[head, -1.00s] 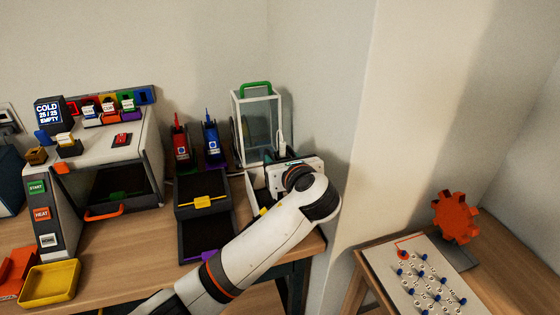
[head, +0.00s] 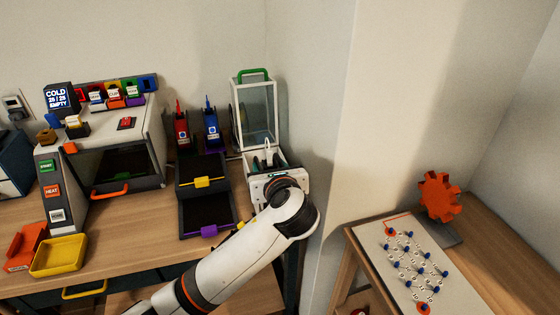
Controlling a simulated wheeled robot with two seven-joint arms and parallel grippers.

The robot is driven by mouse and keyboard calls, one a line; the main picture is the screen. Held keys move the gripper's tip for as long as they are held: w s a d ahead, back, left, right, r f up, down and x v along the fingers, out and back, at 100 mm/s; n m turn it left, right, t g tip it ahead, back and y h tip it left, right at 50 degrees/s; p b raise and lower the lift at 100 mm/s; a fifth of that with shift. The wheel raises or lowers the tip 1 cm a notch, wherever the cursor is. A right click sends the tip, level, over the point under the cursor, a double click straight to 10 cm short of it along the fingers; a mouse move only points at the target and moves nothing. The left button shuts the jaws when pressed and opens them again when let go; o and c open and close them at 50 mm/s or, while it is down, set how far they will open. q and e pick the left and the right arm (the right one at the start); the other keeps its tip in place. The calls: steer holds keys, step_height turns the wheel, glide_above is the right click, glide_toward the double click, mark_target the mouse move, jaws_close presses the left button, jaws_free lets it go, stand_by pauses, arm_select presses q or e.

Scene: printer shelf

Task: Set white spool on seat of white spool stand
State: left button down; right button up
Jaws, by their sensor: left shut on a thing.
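My left gripper (head: 264,163) is at the right end of the work table, in front of the clear box. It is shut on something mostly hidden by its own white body. A thin white upright piece (head: 267,146) sticks up at its dark fingers and looks like part of the white spool. I cannot make out the white spool stand or its seat; my gripper and arm cover that spot. My right gripper is out of view.
A clear box with a green handle (head: 252,73) stands just behind my gripper. Red (head: 181,131) and blue (head: 211,133) spiked units stand left of it, with dark trays (head: 207,212) in front. A wall corner is close on the right. A side table holds an orange gear (head: 439,197).

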arm_select(q)
steer(key=s+a+f+m+h, duration=0.3)
steer(key=s+a+f+h, duration=0.1)
steer(key=s+a, duration=1)
steer(key=shift+s+a+f, duration=0.25)
steer(key=shift+a+f, duration=0.3)
steer(key=shift+f, duration=0.1)
